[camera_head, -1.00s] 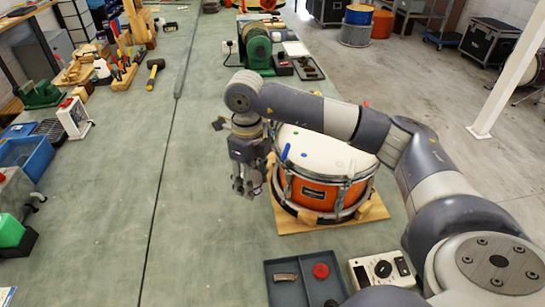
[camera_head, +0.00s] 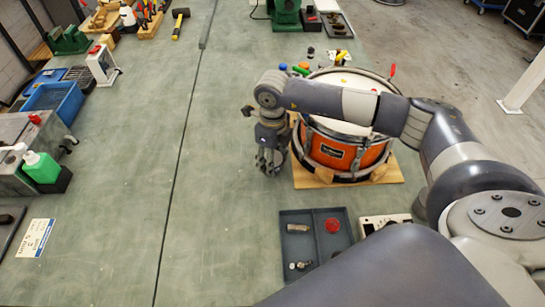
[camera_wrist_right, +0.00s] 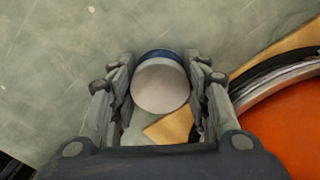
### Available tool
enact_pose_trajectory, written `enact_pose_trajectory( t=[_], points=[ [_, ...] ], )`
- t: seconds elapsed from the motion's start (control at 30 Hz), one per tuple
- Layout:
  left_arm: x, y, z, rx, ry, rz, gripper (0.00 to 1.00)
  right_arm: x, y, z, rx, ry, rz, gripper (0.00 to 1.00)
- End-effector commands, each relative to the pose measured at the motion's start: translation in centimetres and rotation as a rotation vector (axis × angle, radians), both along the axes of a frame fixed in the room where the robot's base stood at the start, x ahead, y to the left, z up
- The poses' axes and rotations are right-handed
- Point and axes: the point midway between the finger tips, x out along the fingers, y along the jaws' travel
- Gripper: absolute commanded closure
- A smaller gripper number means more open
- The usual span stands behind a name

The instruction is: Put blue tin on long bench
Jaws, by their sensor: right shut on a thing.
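The blue tin (camera_wrist_right: 160,83) shows in the right wrist view as a round pale disc with a dark blue side along its far edge. My right gripper (camera_wrist_right: 160,88) is shut on it, one finger on each side. In the head view the right gripper (camera_head: 270,162) points down over the green long bench (camera_head: 130,180), just left of the orange drum. The tin cannot be made out there, and I cannot tell whether it touches the bench. My left gripper is not in view.
The orange drum (camera_head: 340,151) stands on a wooden board (camera_head: 388,175) close beside the right gripper. A grey tray (camera_head: 297,218) with small parts lies in front. Blue crates (camera_head: 52,102) and a green bottle (camera_head: 41,167) line the left side. The bench's middle is clear.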

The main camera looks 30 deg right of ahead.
Motion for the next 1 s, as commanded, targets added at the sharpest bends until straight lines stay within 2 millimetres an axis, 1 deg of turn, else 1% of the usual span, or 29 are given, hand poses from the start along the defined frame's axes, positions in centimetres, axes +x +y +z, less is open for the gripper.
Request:
enact_pose_trajectory(
  t=[0.1, 0.13, 0.17, 0.2, 0.23, 0.37, 0.53, 0.63, 0.67, 0.77, 1.0],
  points=[
    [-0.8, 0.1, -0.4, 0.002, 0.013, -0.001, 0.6, 0.0, 0.0, -0.3, 0.0, 0.0, 0.0, 0.81],
    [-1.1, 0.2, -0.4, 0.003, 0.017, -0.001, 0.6, 0.0, 0.0, -0.3, 0.0, 0.0, 0.0, 0.54],
    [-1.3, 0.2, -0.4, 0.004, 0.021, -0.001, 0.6, 0.0, 0.0, -0.2, 0.0, 0.0, 0.0, 0.47],
    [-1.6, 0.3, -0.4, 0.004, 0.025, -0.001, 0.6, 0.0, 0.0, -0.2, 0.0, 0.0, 0.0, 0.38],
    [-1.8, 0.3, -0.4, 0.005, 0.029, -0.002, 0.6, 0.0, 0.0, -0.2, 0.0, 0.0, 0.0, 0.37],
    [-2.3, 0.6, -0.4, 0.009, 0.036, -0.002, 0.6, 0.0, 0.0, -0.2, 0.0, 0.0, 0.0, 0.37],
    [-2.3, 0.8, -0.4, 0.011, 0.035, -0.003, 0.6, 0.0, 0.0, -0.1, 0.0, 0.0, 0.0, 0.37],
    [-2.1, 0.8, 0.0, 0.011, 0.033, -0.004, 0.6, 0.0, 0.0, 0.3, 0.0, 0.0, 0.0, 0.37],
    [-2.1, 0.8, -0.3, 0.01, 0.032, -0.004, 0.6, 0.1, 0.0, 0.4, 0.001, -0.002, 0.0, 0.37],
    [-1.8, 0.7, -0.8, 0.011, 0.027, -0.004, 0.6, 0.2, 0.0, 1.8, 0.001, -0.005, 0.0, 0.37],
    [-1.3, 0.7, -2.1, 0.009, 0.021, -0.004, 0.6, 0.1, 0.0, 7.0, 0.001, -0.005, 0.0, 0.37]
  ],
)
